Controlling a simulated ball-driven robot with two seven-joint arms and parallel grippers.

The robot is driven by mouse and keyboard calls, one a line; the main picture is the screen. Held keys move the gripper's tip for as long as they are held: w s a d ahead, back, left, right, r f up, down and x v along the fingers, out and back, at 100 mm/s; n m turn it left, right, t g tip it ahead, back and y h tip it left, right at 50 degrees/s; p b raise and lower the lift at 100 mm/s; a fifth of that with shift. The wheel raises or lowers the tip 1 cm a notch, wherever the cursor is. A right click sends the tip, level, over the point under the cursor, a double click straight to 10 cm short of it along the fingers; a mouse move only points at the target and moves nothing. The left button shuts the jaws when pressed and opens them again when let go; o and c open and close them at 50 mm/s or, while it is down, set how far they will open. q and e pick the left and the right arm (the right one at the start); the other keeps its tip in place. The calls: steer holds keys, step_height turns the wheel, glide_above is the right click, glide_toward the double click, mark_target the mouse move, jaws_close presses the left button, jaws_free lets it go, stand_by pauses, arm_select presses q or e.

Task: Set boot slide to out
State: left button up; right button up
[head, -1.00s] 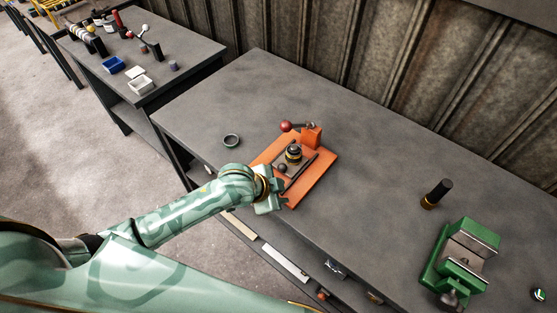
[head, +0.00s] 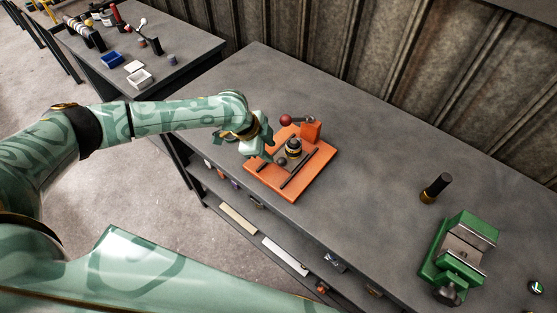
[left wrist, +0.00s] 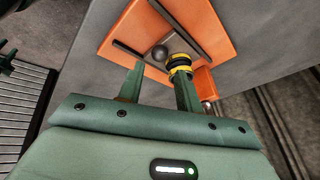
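The boot slide is on an orange fixture (head: 318,180) with dark rails on the grey bench. It carries a round dark knob (head: 281,161) and a black boot with a yellow band (head: 293,147). The left wrist view also shows the knob (left wrist: 160,52), the boot (left wrist: 180,66) and the orange base (left wrist: 125,30). My left gripper (head: 265,150) is beside the fixture's left edge, close to the knob. In the left wrist view its two fingers (left wrist: 159,76) are apart with nothing between them; the knob shows just beyond their tips. My right gripper is not in view.
A red-ball lever (head: 287,120) stands at the fixture's back. A black cylinder (head: 437,187) and a green vise (head: 462,255) are to the right. A second bench (head: 180,50) with small bins is at the far left. The bench middle is clear.

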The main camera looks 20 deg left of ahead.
mark_target(279, 160)
arm_select(q)
steer(key=b+x, duration=0.1)
steer(key=x, duration=0.6)
steer(key=shift+d+f+b, duration=0.1)
steer(key=shift+d+b, duration=0.05)
steer(key=shift+b, duration=0.2)
jaws_close()
steer(key=s+p, duration=0.1)
steer(key=s, duration=0.1)
steer(key=s+a+p, duration=0.1)
steer(key=s+p, duration=0.1)
steer(key=s+a+p, duration=0.1)
steer(key=p, duration=0.1)
steer(key=shift+s+a+r, duration=0.1)
steer(key=shift+s+r, duration=0.2)
steer(key=shift+s, duration=0.1)
steer(key=shift+s+a+f+p, duration=0.1)
steer(key=shift+s+p, duration=0.2)
steer(key=shift+f, duration=0.2)
